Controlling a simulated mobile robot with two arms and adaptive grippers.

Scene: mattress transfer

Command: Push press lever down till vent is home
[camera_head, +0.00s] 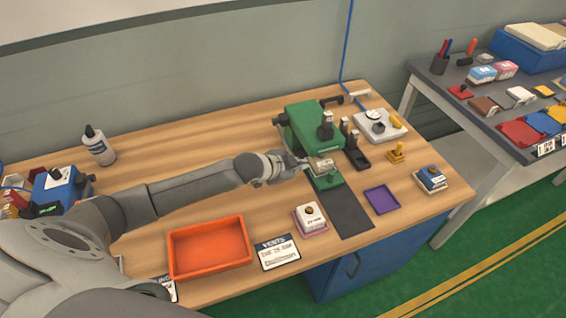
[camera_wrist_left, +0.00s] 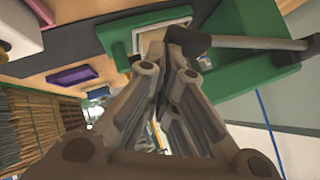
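A small pale mattress piece (camera_head: 322,166) lies on the green press base (camera_head: 330,182). My left gripper (camera_head: 301,166) is beside this piece, on its left. In the left wrist view the fingers (camera_wrist_left: 168,72) are close together with nothing clearly between them. The vent itself cannot be made out. My right gripper is out of view.
An orange tray (camera_head: 210,248) and a vents card (camera_head: 278,252) are at the front. A pink-based pad (camera_head: 310,218), a dark mat (camera_head: 347,213) and a purple tray (camera_head: 382,200) lie right of them. A gauge unit (camera_head: 380,126) stands right of the press.

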